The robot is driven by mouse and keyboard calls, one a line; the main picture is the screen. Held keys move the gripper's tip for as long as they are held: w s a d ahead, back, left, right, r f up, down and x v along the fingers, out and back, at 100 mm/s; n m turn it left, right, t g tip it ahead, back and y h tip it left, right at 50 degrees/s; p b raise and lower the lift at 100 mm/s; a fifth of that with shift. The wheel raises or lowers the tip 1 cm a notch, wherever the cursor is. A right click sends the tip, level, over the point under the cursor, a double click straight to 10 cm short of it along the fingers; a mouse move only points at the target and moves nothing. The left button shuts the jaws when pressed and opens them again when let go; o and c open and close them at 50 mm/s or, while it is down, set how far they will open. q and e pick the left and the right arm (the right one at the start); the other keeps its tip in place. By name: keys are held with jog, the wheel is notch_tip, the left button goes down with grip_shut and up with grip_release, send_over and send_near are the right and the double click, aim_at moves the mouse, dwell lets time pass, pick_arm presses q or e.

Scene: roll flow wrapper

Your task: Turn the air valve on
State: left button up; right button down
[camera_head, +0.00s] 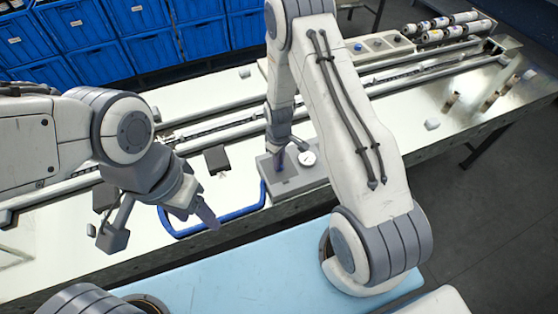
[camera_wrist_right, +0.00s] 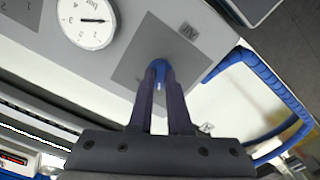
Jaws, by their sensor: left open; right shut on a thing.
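The air valve is a small blue knob (camera_wrist_right: 159,69) on a dark square plate of a grey box (camera_head: 292,184), beside a label reading AIR (camera_wrist_right: 188,32). My right gripper (camera_wrist_right: 159,77) is shut on the knob, with one finger on each side of it. In the head view the right gripper (camera_head: 281,163) reaches down onto the box and mostly hides the knob. A round white gauge (camera_head: 307,158) sits on the box; it also shows in the right wrist view (camera_wrist_right: 87,22). My left gripper (camera_head: 208,217) is open and empty, above the bench's front edge.
A blue hose (camera_head: 215,229) runs along the bench front beside the box. A dark block (camera_head: 217,160) and long metal rails (camera_head: 220,118) lie behind. Blue crates (camera_head: 165,45) stand at the back. Several rolls (camera_head: 445,25) lie at the far right.

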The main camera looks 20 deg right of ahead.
jog(key=shift+m, duration=0.3)
jog(key=m+b, duration=0.2)
jog(key=m, duration=0.2)
jog(key=shift+f+m, duration=0.1)
jog(key=shift+m, duration=0.2)
jog(key=m+b, duration=0.1)
jog(key=m, duration=0.2)
jog(key=shift+m, duration=0.3)
jog(key=shift+m+b, duration=0.45)
jog(key=shift+m, duration=0.95)
jog(key=c, duration=0.9)
grip_release()
jog(key=shift+o, duration=0.2)
jog(key=shift+r, duration=0.2)
